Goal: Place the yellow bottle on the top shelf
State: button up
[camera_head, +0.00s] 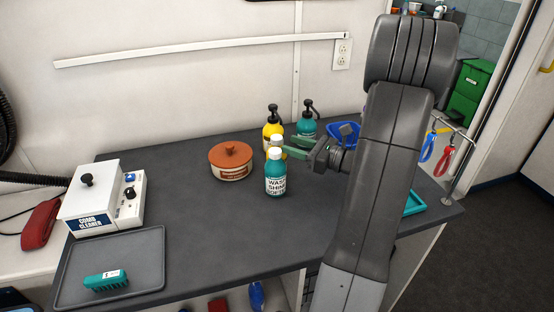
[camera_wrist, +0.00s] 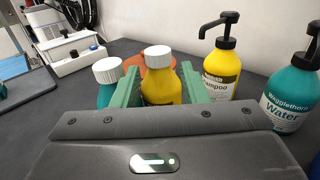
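The yellow bottle with a white cap (camera_wrist: 160,75) stands upright on the dark counter. In the head view it (camera_head: 276,141) is mostly hidden behind a teal bottle with a white cap (camera_head: 275,177). My gripper (camera_head: 287,145) is at the yellow bottle from the right, level with its upper part. In the wrist view its green fingers (camera_wrist: 160,88) are spread, one on each side of the bottle. Whether they touch it is not clear. The teal bottle (camera_wrist: 108,78) is just outside the left finger. No shelf is clearly identifiable as the top shelf.
A yellow pump bottle (camera_head: 273,120) and a teal pump bottle (camera_head: 307,118) stand behind. An orange lidded pot (camera_head: 231,162) is to the left. The comb cleaner (camera_head: 92,205) and a grey tray (camera_head: 140,285) with a teal brush are at far left. The counter's front middle is clear.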

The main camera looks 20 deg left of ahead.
aim_at(277, 137)
jog(key=shift+w+a+r+p, duration=0.1)
jog(key=shift+w+a+p, duration=0.15)
jog(key=shift+a, duration=1.25)
jog(key=shift+w+a+r+p, duration=0.1)
jog(key=shift+a+p, duration=0.1)
jog(key=shift+a, duration=1.25)
grip_shut()
